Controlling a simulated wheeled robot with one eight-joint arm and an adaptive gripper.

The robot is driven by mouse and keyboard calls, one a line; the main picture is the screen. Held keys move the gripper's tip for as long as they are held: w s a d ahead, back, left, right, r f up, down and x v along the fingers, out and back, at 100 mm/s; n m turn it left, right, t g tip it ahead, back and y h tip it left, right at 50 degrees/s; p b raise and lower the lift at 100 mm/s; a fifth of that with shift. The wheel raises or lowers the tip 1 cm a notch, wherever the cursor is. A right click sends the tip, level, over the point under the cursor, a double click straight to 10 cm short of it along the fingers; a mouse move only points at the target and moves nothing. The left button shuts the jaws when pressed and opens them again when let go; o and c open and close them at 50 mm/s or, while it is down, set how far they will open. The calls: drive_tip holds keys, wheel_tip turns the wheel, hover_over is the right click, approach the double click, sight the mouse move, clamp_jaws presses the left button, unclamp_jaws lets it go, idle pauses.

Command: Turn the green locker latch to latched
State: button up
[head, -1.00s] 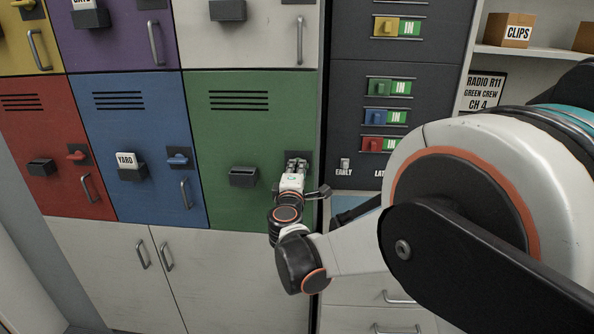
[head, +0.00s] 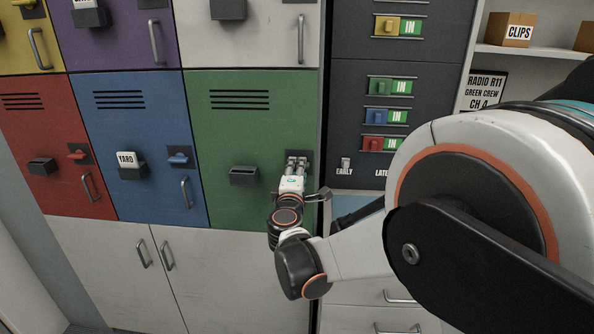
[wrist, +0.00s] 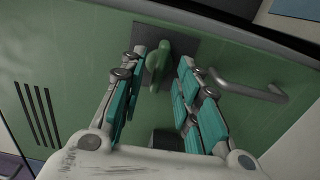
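The green locker (head: 235,125) is closed, with vent slots near its top. It also fills much of the wrist view (wrist: 75,70). Its green latch (wrist: 158,64) sits on a dark plate (wrist: 185,45) in the wrist view. My gripper (head: 297,162) is at the latch plate in the head view and hides the latch there. In the wrist view my gripper (wrist: 160,72) is open, with one teal-padded finger on each side of the latch. A gap shows between the latch and the fingers. The latch's exact angle is hard to tell.
The locker's grey handle (wrist: 250,88) is just right of the fingers in the wrist view. A dark holder (head: 243,176) juts from the door. The blue latch (head: 178,160) and red latch (head: 78,155) are on the left. A dark slider panel (head: 390,90) is on the right.

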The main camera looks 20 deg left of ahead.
drive_tip(key=v, duration=1.1)
